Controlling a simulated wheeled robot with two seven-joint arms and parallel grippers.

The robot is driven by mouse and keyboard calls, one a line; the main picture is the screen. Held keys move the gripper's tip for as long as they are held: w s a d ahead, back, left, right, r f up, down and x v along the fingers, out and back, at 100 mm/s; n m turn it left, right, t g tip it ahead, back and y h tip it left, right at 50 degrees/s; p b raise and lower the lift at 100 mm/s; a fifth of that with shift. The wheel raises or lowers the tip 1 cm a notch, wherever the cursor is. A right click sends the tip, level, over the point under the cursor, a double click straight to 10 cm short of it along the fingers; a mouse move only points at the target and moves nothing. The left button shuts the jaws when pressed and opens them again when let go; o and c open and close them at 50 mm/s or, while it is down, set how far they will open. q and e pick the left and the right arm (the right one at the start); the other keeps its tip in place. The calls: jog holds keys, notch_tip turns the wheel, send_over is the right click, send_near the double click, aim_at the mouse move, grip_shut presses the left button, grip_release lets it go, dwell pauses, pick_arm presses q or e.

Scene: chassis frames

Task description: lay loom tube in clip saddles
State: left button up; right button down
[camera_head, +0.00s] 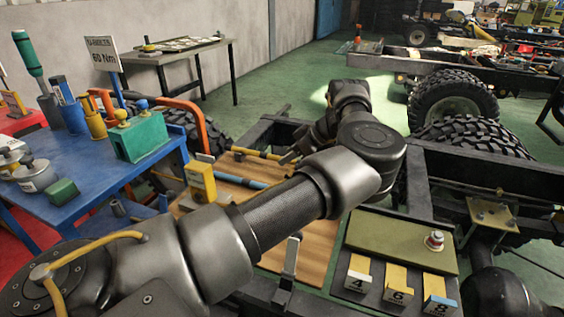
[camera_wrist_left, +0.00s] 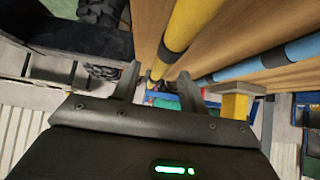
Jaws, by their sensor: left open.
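A yellow tube (camera_head: 258,153) and a blue tube (camera_head: 242,179) lie along the wooden board; I cannot tell which is the loom tube. My left gripper (camera_head: 288,158) is over the board at the yellow tube's right end, partly hidden by my own arm. In the left wrist view, the left gripper (camera_wrist_left: 157,82) is open, with the yellow tube (camera_wrist_left: 183,28) lined up with the gap between its fingers; I cannot tell whether they touch. The blue tube (camera_wrist_left: 265,62) lies to the right. The clip saddles are not clearly visible. My right gripper is not in view.
A yellow block (camera_head: 201,181) stands at the board's left edge. A grey upright bracket (camera_head: 290,257) stands near the front. A blue table (camera_head: 95,178) with tools is at the left.

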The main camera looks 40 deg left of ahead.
pick_arm(q)
jog(key=shift+s+a+f, duration=0.1)
jog(key=shift+a+f, duration=0.15)
jog(key=shift+a, duration=0.05)
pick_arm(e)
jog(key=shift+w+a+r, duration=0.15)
pick_arm(q)
grip_shut()
